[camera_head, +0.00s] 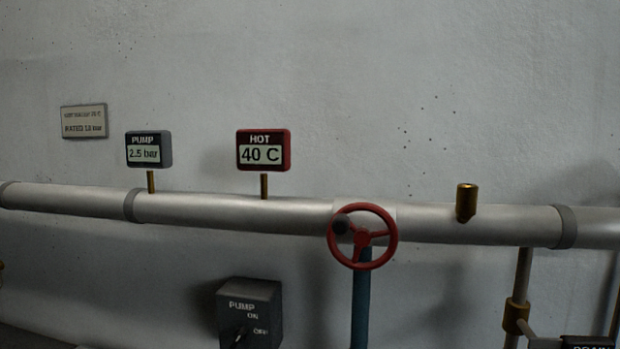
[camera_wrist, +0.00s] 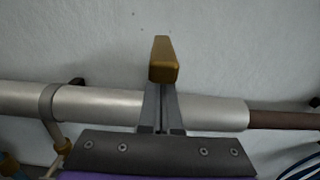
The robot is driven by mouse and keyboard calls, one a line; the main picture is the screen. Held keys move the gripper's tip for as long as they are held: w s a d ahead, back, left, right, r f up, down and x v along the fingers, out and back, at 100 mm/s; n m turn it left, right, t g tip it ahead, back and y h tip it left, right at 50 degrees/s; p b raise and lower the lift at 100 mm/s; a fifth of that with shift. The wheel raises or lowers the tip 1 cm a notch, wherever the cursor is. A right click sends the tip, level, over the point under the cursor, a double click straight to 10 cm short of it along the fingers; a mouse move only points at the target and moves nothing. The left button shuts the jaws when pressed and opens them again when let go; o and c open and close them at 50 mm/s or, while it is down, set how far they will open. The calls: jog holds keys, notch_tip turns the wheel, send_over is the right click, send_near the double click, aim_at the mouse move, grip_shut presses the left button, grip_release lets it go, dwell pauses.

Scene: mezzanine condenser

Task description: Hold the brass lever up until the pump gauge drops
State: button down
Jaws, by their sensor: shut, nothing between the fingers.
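The pump gauge (camera_head: 149,149) is a dark box on a short brass stem on the pipe and reads 2.5 bar. In the wrist view a brass bar (camera_wrist: 164,62), which looks like the lever, stands out just beyond the tips of my gripper (camera_wrist: 162,86). The fingers are shut with nothing between them. The tips overlap the bar's lower end in the picture; I cannot tell whether they touch it. A short brass stub (camera_head: 466,202) stands on the pipe in the head view. My gripper is not in the head view.
A thick grey pipe (camera_head: 230,212) runs along the wall. A red hot gauge (camera_head: 264,151) reads 40 C. A red handwheel (camera_head: 362,236) stands in front of the pipe. A dark pump switch box (camera_head: 249,312) is below. A drain label (camera_head: 588,343) shows bottom right.

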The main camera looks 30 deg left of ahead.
jog(key=shift+r, duration=0.4)
jog(key=shift+r, duration=1.85)
jog(key=shift+f, duration=0.1)
dwell(1.4)
jog(key=shift+f+b, duration=2.65)
jog(key=shift+f, duration=0.95)
jog(key=b+v, duration=0.1)
jog(key=v, duration=0.9)
